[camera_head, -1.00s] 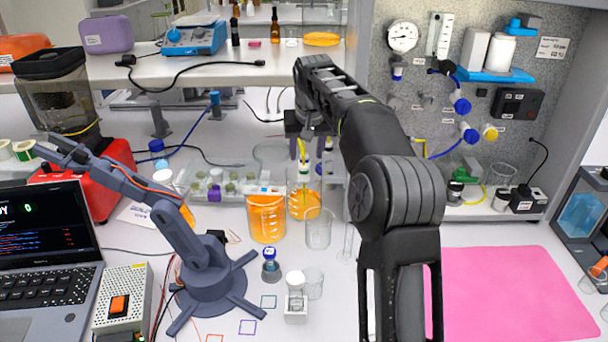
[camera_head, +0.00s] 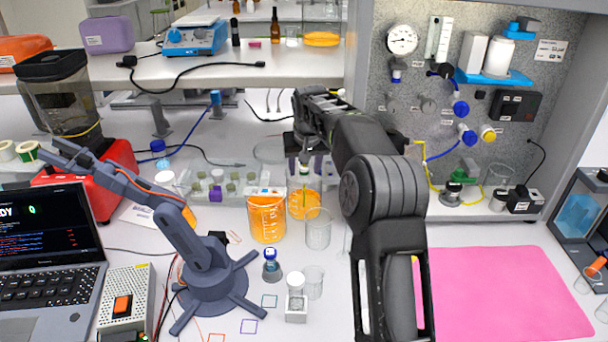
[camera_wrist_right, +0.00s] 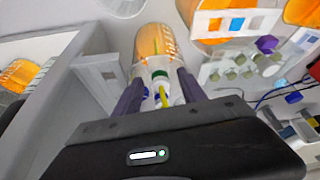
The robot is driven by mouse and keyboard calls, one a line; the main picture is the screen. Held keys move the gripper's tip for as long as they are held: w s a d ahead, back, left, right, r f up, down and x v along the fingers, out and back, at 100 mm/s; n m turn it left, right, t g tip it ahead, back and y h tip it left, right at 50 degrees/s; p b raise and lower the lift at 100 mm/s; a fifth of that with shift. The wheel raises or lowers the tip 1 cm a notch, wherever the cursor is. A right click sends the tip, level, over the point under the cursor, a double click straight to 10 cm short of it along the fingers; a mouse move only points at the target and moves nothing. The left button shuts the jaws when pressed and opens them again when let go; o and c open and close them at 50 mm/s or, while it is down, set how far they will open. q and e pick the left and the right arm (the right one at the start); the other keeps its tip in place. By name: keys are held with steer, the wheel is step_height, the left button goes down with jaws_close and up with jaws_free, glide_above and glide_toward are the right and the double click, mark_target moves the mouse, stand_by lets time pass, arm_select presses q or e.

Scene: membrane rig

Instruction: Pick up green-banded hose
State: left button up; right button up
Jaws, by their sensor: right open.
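In the right wrist view, a green band on a white fitting (camera_wrist_right: 160,75) shows between the fingers of my right gripper (camera_wrist_right: 159,94), with a yellow length of hose nearest the camera. This looks like the green-banded hose. It stands over an orange-filled beaker (camera_wrist_right: 152,44). My right gripper is open around it; contact cannot be told. In the head view, my right gripper (camera_head: 304,156) is above the orange-filled beaker (camera_head: 304,204), and the arm hides part of it. A thin greenish piece shows below the gripper. My left gripper is not in view.
A larger orange beaker (camera_head: 266,220) and an empty glass beaker (camera_head: 318,232) stand close by. A rack of vials (camera_head: 215,188) is at left. A small desktop arm (camera_head: 205,270) stands front left. The pink mat (camera_head: 500,295) is bare.

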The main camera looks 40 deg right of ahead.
stand_by(0.5)
jaws_close()
stand_by(0.3)
